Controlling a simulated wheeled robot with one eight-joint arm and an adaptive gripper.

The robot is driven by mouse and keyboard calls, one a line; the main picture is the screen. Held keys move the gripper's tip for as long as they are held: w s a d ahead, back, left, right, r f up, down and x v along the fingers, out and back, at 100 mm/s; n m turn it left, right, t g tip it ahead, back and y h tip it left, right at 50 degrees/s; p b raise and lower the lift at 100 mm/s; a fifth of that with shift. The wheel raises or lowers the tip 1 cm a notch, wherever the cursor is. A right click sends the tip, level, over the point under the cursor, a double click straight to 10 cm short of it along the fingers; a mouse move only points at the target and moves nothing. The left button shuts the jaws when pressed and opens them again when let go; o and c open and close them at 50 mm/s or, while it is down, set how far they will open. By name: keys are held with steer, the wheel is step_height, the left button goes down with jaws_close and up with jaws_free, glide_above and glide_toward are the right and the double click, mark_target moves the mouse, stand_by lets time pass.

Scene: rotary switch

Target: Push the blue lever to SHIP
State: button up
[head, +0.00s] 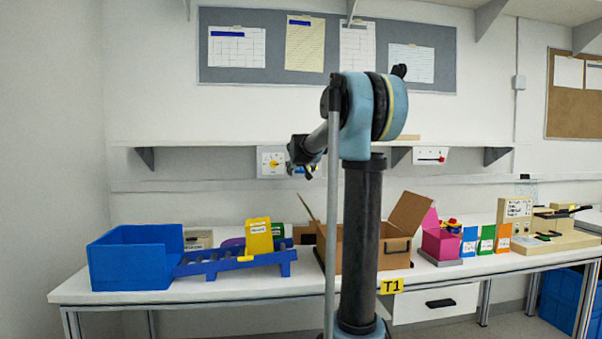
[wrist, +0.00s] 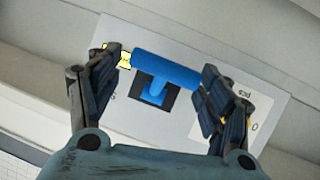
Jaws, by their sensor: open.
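The blue lever (wrist: 168,67) is a T-shaped bar on a short stem that rises from a black square slot (wrist: 135,84) in a pale panel (wrist: 150,30) in the wrist view. My gripper (wrist: 165,74) is open, with one finger near each end of the bar. The right finger overlaps the bar's right end; I cannot tell whether it touches. No SHIP label is readable. In the head view my gripper (head: 304,158) is at the wall shelf, beside a white panel with a yellow dial (head: 270,161); the arm hides much there.
A white panel with a red slider (head: 430,157) is right of my arm. Below, the table (head: 130,294) holds a blue bin (head: 130,262), a blue roller track (head: 215,265), a cardboard box (head: 395,248) and a pink box (head: 440,243). A wall shelf (head: 220,143) runs above the panels.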

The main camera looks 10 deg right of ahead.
steer(key=shift+w+f, duration=0.15)
steer(key=shift+w, duration=0.25)
steer(key=shift+d, duration=0.1)
steer(key=c, duration=1.7)
jaws_close()
